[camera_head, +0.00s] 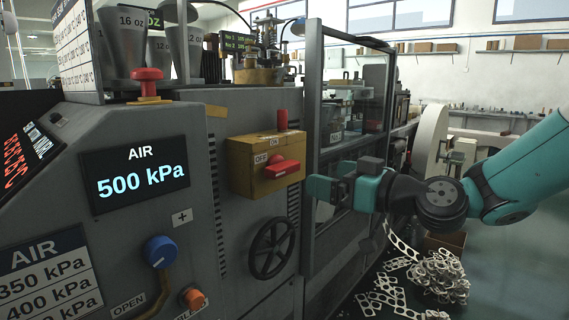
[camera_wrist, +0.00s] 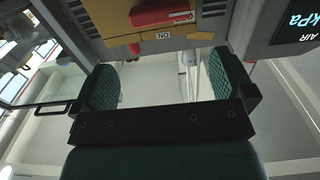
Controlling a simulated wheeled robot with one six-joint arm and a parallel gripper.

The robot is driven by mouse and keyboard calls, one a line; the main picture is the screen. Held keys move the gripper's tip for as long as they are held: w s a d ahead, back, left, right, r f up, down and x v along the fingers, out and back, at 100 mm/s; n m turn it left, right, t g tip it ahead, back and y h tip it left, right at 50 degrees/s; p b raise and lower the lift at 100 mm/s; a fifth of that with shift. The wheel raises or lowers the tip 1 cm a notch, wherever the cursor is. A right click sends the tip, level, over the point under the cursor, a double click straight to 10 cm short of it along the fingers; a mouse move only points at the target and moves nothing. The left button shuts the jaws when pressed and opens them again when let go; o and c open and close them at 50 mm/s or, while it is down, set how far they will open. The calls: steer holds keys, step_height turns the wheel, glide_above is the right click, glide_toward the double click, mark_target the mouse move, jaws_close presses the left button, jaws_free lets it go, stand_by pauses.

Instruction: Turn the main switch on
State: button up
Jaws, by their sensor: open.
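The main switch is a yellow box (camera_head: 255,178) on the grey machine's front, with a red handle (camera_head: 282,168) lying roughly horizontal. An OFF label is at the left of the handle and an ON label is above it. A red post (camera_head: 282,119) stands on top of the box. My gripper (camera_head: 322,188) is just right of the box, apart from the handle. In the wrist view my gripper (camera_wrist: 161,84) has its fingers wide apart with nothing between them. The yellow box (camera_wrist: 160,42) and red handle (camera_wrist: 165,14) show upside down at the top there.
A black handwheel (camera_head: 272,248) sits below the switch box. A framed glass guard (camera_head: 350,110) stands close behind my gripper. An AIR display (camera_head: 138,174) reads 500 kPa, with a blue knob (camera_head: 160,250) below. Scrap strips (camera_head: 435,275) lie on the floor.

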mark_target(289, 167)
steer(key=p+x, duration=0.2)
steer(key=x, duration=1)
steer(key=shift+p, duration=0.4)
steer(key=c, duration=0.6)
